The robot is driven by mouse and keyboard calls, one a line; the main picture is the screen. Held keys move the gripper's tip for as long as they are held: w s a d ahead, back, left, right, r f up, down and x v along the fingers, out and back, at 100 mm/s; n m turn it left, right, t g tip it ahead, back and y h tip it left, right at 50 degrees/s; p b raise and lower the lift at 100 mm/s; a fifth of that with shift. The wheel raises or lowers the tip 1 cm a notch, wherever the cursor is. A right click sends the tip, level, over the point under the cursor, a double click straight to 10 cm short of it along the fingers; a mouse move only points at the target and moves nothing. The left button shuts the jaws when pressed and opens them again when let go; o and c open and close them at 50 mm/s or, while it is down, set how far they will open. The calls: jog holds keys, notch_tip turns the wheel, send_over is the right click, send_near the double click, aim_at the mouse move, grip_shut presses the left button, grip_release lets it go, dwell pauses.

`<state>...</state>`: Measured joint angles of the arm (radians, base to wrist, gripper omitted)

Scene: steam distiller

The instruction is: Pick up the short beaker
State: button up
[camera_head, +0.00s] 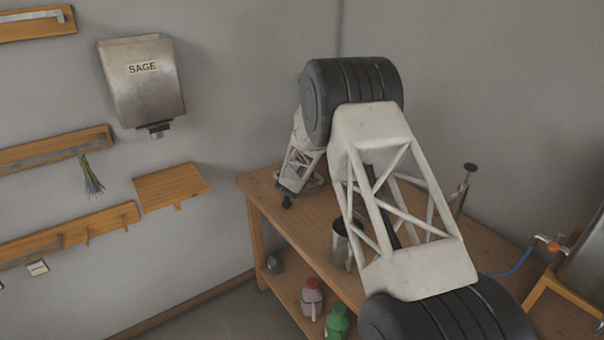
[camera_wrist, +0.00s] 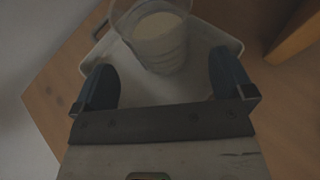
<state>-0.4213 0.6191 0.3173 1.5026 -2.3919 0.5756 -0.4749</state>
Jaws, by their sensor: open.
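A clear glass beaker (camera_wrist: 158,38) with pale, cloudy contents stands on a white tray (camera_wrist: 225,38) in the wrist view. The top of the beaker is cut off by the picture's upper edge, so I cannot tell its full height. My gripper (camera_wrist: 163,76) is open and empty. Its two dark fingers are spread to the left and right, with the beaker ahead of the gap between them. In the head view my arm hides the beaker and tray, and I cannot make out the fingers.
The wooden table (camera_head: 500,260) stands by the wall. A metal can (camera_head: 342,246) is beside my arm. A SAGE dispenser (camera_head: 142,82) hangs on the wall. A wooden block (camera_wrist: 298,32) shows at right.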

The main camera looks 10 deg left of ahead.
jog(key=shift+x, duration=2.4)
jog(key=shift+r, duration=0.1)
jog(key=c, duration=1.2)
jog(key=shift+r, duration=0.3)
jog(key=shift+r, duration=1.5)
jog(key=shift+s+d+r, duration=0.25)
jog(key=shift+s+d, duration=0.6)
jog(key=shift+s, duration=1.6)
jog(key=shift+s+d+r, duration=0.2)
jog(key=shift+s+d, duration=0.7)
jog(key=shift+s, duration=1.55)
jog(key=shift+s+d+r, duration=0.25)
jog(key=shift+s+d, duration=0.6)
jog(key=shift+s, duration=1.65)
jog(key=shift+s, duration=0.1)
